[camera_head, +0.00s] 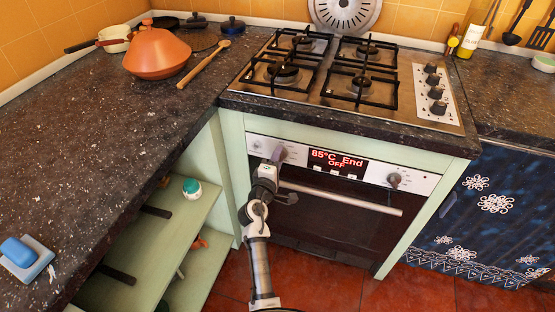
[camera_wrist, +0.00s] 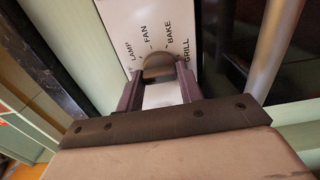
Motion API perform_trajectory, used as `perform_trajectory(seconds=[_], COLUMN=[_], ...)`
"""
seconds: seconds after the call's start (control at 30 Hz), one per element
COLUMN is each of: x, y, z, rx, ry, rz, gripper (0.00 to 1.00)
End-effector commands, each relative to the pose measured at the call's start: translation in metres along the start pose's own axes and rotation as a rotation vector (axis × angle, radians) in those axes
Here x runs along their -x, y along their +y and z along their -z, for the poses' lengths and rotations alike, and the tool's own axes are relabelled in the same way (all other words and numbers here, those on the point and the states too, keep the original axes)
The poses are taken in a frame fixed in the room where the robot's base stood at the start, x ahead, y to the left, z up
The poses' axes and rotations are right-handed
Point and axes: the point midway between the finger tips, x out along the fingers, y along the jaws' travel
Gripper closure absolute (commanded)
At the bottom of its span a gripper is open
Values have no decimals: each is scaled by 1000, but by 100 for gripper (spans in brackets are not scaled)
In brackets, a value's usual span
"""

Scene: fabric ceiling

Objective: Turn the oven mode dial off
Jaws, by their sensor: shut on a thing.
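The oven (camera_head: 335,215) has a light control panel with a red display (camera_head: 338,163) that reads "85°C End" and "OFF". My gripper (camera_head: 278,156) is at the left part of this panel and covers the mode dial there. In the wrist view the rounded brown mode dial (camera_wrist: 158,66) sits between the two fingertips of my gripper (camera_wrist: 160,82), which are shut on it. The labels LAMP, FAN, BAKE and GRILL show around the dial; a cut-off label shows at the left. I cannot tell exactly which label the dial points to.
A second dial (camera_head: 394,180) is at the panel's right. The oven handle (camera_head: 340,197) runs just below the panel, close to my gripper. A gas hob (camera_head: 340,75) lies above. An open shelf (camera_head: 150,240) with small items is at the left. Red floor tiles (camera_head: 420,290) are clear in front.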

Motion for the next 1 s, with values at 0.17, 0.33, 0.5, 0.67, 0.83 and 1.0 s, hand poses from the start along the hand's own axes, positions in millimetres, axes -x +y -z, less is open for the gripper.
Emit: perform_trajectory(seconds=[0.17, 0.33, 0.5, 0.67, 0.83, 1.0], x=[0, 0, 1, 14, 48, 88], y=[0, 0, 0, -2, -4, -3], z=[0, 0, 0, 0, 1, 0], rx=[1, 0, 0, 0, 1, 0], ry=[0, 0, 0, 2, 3, 2], rz=[0, 0, 0, 0, 1, 1], gripper=[50, 42, 42, 42, 42, 42])
